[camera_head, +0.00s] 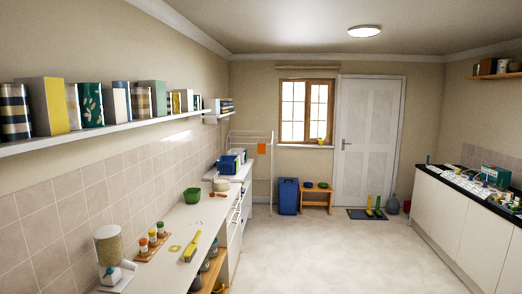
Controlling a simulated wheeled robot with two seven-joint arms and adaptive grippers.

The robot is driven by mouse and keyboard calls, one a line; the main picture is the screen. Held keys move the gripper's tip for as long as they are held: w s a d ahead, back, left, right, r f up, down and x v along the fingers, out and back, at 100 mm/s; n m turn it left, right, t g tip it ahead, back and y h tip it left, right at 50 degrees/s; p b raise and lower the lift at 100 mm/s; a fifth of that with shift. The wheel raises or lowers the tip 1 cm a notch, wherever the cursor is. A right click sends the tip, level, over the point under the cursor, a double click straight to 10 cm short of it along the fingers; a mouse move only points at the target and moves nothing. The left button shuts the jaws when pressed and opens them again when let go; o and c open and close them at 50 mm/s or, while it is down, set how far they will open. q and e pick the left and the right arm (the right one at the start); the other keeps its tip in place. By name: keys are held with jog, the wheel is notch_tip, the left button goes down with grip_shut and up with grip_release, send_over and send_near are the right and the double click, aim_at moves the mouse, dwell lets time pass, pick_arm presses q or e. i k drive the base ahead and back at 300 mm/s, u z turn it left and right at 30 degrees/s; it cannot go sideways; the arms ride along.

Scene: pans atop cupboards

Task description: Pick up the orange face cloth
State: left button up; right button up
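A small orange cloth (261,148) hangs on a white drying rack (271,172) near the far wall, left of the window's lower part. It is far from me and small in the picture, so its folds cannot be made out. Neither of my grippers is in view.
A long counter (196,218) with a green bowl (192,196) and a yellow-handled item (190,250) runs along the left wall. Dark-topped cupboards (450,215) line the right. The middle floor is clear.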

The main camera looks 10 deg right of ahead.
aim_at(261, 147)
jog(key=z, duration=0.4)
jog(key=i, duration=1.9)
jog(key=z, duration=0.55)
jog(key=i, duration=2)
jog(key=z, duration=0.15)
jog(key=i, duration=4)
jog(key=u, duration=0.95)
jog(key=i, duration=1.85)
jog(key=u, duration=1.45)
jog(key=i, duration=1.25)
jog(key=u, duration=0.45)
